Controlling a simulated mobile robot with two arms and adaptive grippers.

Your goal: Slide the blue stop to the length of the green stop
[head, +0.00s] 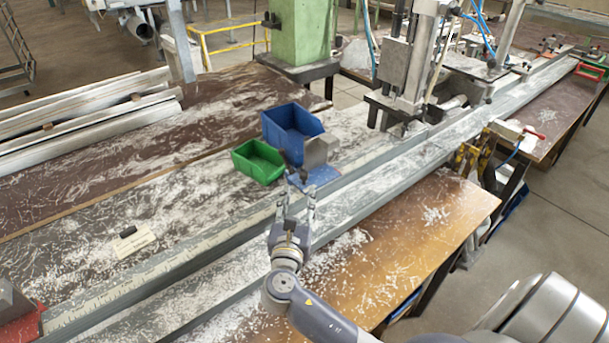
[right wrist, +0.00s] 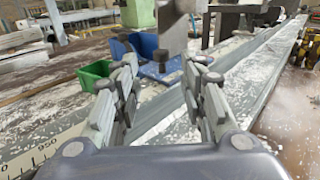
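The blue stop (head: 322,176) is a grey upright block on a blue base, sitting on the long rail with a ruler scale (head: 125,285). In the right wrist view its blue base (right wrist: 160,71) shows beyond the fingers. My right gripper (head: 298,192) is at the near side of the blue stop. Its two fingers stand apart with nothing visible between them, and it looks open in the right wrist view (right wrist: 162,85). A stop that is clearly green cannot be picked out. A grey block on a red base (head: 20,328) is at the near left end. My left gripper is not in view.
A green bin (head: 258,161) and a blue bin (head: 290,128) stand behind the rail. A machine head (head: 405,80) stands over the rail farther along. A small label card (head: 133,241) lies left. Pale shavings cover the benches. A small green and red item (head: 590,70) is far right.

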